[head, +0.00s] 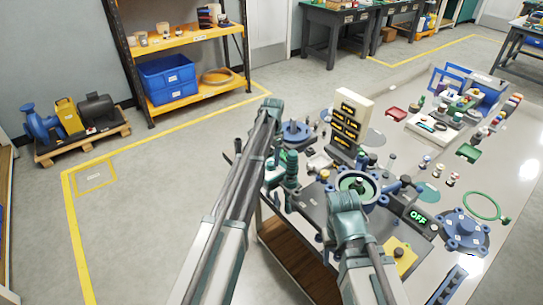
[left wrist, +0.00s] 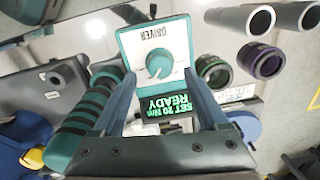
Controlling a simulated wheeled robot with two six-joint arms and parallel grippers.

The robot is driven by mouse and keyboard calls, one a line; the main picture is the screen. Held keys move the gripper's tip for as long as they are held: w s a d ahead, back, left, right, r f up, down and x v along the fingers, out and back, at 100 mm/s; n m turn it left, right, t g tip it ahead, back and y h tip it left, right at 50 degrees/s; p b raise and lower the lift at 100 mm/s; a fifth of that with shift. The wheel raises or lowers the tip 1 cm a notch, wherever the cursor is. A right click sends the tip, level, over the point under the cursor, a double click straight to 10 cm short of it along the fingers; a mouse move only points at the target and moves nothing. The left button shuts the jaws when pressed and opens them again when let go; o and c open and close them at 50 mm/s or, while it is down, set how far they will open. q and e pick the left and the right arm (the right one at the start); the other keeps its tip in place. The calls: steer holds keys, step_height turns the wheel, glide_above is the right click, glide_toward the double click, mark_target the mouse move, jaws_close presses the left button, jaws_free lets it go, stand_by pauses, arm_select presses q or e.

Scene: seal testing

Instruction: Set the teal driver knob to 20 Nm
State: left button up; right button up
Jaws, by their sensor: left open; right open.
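In the left wrist view, the driver panel is a white face in a teal frame, marked DRIVER and seen upside down. The round teal driver knob (head: 290,160) is hard to make out in the head view; in the left wrist view the knob (left wrist: 159,66) shows clearly with a pale pointer line. A green display (left wrist: 187,104) below it reads "SET 20 Nm READY", upside down. My left gripper (left wrist: 158,76) is open, its fingers on either side of the knob with gaps. My right gripper (head: 328,236) is open, mostly hidden by its arm.
A ribbed teal and black handle (left wrist: 85,120) lies beside my left finger.

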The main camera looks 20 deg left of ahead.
mark_target(272, 164)
arm_select(q)
step_height(272, 164, up, 11)
steer(key=p, duration=0.9)
steer(key=shift+s+d+f+p, duration=0.15)
steer(key=shift+d+p, duration=0.05)
steer(key=shift+p, duration=0.1)
steer(key=s+d+n, duration=0.1)
steer(key=s+d, duration=0.4)
steer(key=s, duration=0.7)
steer(key=s+d+n, duration=0.2)
steer(key=s+d, duration=0.3)
steer(key=s, duration=0.7)
steer(key=s+d+n, duration=0.2)
steer(key=s+d, duration=0.4)
steer(key=s, duration=0.6)
steer(key=shift+s+g+y, duration=0.25)
steer(key=shift+g+y, duration=0.05)
steer(key=shift+y, duration=0.1)
